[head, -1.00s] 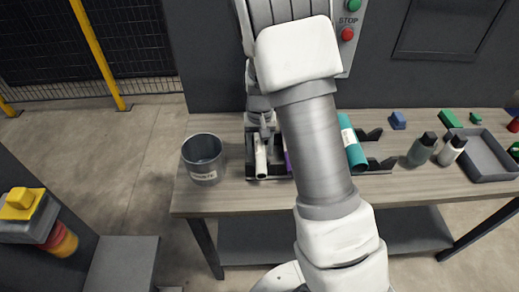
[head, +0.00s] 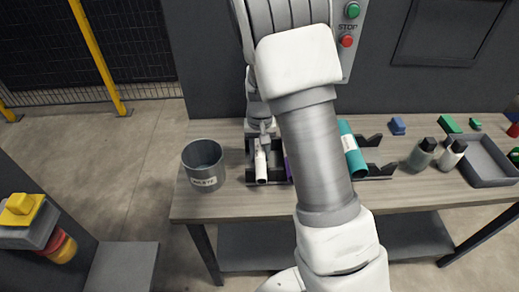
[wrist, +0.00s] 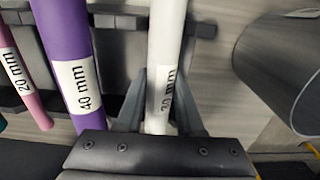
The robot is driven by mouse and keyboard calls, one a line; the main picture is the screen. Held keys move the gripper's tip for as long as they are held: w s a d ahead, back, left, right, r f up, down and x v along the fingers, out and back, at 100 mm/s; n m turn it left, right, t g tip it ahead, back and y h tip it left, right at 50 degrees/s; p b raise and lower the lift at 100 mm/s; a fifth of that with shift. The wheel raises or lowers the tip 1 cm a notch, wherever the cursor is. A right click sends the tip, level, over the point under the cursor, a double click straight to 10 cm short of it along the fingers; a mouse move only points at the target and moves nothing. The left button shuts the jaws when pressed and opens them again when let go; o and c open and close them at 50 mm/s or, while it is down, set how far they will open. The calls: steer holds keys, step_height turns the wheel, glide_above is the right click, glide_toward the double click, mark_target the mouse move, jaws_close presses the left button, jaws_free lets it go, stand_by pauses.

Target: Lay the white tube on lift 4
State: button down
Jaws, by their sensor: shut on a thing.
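The white tube (head: 261,168) is at the left end of a dark rack (head: 379,170) on the table. In the wrist view the white tube (wrist: 165,50) carries a "30 mm" label. My gripper (wrist: 160,88) is shut on it, one finger on each side, near its label. In the head view my gripper (head: 262,137) is above the tube, partly hidden behind my arm. The tube lies along the rack's notches; I cannot tell whether it is clear of them. No lift marked 4 can be made out.
A purple tube (wrist: 68,50) and a pink tube (wrist: 25,75) lie left of the white one in the wrist view. A teal tube (head: 352,150) is farther right. A grey bin (head: 204,165) stands left of the rack. Bottles (head: 421,154) and a grey tray (head: 487,160) are at right.

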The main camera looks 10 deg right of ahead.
mark_target(260, 150)
steer(key=shift+r+p, duration=2.05)
steer(key=shift+r, duration=0.85)
steer(key=shift+s, duration=0.1)
